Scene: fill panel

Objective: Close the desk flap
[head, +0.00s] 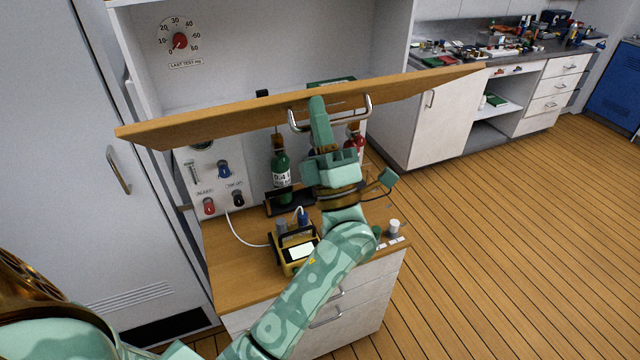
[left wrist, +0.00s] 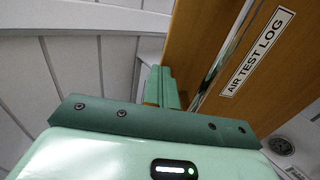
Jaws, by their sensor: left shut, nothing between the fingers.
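The desk flap (head: 235,121) is a wooden board raised above the desk top, seen almost edge-on and tilted in the head view. A chrome bar handle (head: 368,107) is fixed to its near side. My left gripper (head: 318,106) is at the flap's middle, with its shut, empty fingers up at the handle; whether they touch it I cannot tell. In the left wrist view, the flap (left wrist: 200,30) shows a label reading "AIR TEST LOG", and my left fingers (left wrist: 163,88) are beside it. My right gripper is out of view.
Below the flap, a yellow meter (head: 297,252), a dark green bottle (head: 281,175) and a red bottle (head: 355,140) stand at the wooden desk top (head: 235,275). A small white cup (head: 394,227) is near its right edge. The plank floor at right is clear.

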